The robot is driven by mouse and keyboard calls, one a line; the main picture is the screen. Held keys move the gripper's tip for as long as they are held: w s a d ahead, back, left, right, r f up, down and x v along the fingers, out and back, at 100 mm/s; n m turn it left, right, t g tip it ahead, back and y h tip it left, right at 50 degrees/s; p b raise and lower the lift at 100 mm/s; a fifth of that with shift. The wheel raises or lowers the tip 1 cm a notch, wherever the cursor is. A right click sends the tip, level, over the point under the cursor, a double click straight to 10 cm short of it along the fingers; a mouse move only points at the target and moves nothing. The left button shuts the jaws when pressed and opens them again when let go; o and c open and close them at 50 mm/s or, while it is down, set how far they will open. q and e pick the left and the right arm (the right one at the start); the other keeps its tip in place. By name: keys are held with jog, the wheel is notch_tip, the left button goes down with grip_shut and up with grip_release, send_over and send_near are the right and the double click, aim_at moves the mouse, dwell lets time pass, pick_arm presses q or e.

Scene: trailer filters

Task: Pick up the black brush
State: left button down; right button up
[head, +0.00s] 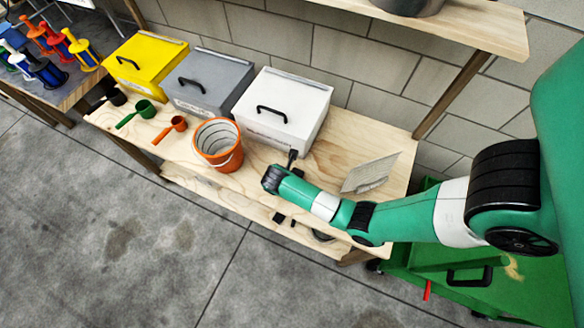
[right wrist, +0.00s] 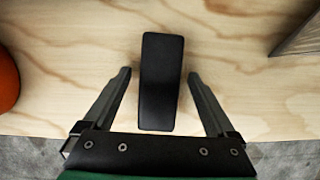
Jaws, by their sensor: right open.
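The black brush (right wrist: 162,85) shows in the right wrist view as a long, dark, rounded block above the pale wood. My right gripper (right wrist: 160,74) is open, with one finger on each side of the brush and a visible gap on both sides. The brush reaches past the fingertips, and neither finger appears to touch it. In the head view my right arm reaches in from the right over the bench. There I cannot clearly tell the brush from the dark gripper parts around the wrist. My left gripper is not in view.
The wooden bench (head: 235,187) holds an orange bucket (head: 210,158) left of my right wrist. Behind are white (head: 300,95), grey (head: 195,95) and yellow (head: 165,58) boxes. A pale tilted panel (head: 370,173) stands to the right. Scoops (head: 140,110) lie farther left.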

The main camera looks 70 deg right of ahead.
jog(key=shift+c, duration=0.3)
grip_shut()
jog(key=shift+r, duration=0.1)
notch_tip(320, 180, up, 10)
jog(key=p, duration=0.4)
jog(key=shift+r, duration=0.2)
